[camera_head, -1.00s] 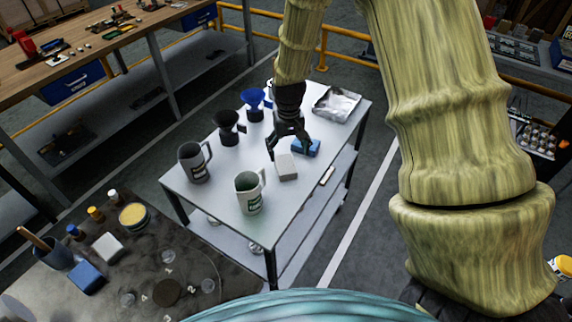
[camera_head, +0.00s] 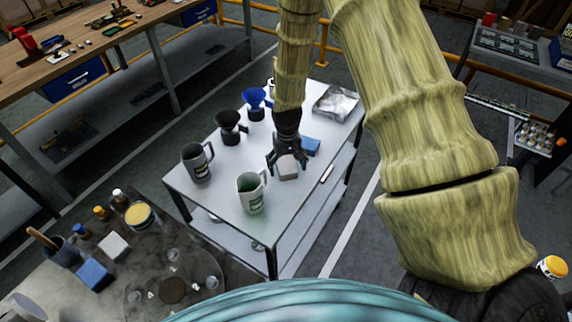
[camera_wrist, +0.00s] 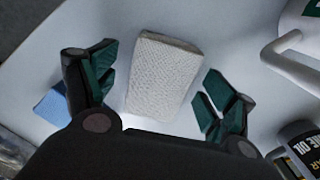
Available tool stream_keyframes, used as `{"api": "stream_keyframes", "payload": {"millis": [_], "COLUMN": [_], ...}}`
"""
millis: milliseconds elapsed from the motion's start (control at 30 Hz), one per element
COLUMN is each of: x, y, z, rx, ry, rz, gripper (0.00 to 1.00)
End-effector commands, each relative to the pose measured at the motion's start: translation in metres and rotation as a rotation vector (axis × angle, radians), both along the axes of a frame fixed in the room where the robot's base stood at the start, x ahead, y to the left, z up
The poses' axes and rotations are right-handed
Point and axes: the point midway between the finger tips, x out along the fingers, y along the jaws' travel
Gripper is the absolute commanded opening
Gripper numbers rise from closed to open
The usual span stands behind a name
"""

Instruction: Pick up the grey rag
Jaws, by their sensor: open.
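The grey rag (camera_wrist: 165,77) is a pale, folded, textured block lying on the white table. In the wrist view it sits between the two open fingers of my gripper (camera_wrist: 160,90), with a gap on each side. In the head view my gripper (camera_head: 287,166) is over the rag (camera_head: 288,168), pointing down, and its fingers partly hide it. I cannot tell the exact height of the fingertips above the table.
A blue folded cloth (camera_head: 311,146) lies just beside the rag. A light jug (camera_head: 251,192), a dark jug (camera_head: 197,162), a black funnel (camera_head: 230,127) and a blue funnel (camera_head: 254,102) stand on the table (camera_head: 218,190). A metal tray (camera_head: 335,102) is at the back.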

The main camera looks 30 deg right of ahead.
Motion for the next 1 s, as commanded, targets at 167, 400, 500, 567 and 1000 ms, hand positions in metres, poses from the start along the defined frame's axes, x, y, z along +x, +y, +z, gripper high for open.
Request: {"api": "stream_keyframes", "payload": {"millis": [167, 400, 500, 567, 1000], "x": [-0.0002, -0.0001, -0.0001, 0.0000, 0.0000], "y": [0.0001, 0.0001, 0.0001, 0.0002, 0.0001], "z": [-0.0060, -0.0065, -0.0065, -0.0064, -0.0053], "rx": [0.000, 0.000, 0.000, 0.000, 0.000], "ry": [0.000, 0.000, 0.000, 0.000, 0.000], "rz": [0.000, 0.000, 0.000, 0.000, 0.000], "gripper": [0.84, 0.80, 0.62, 0.51, 0.31]}}
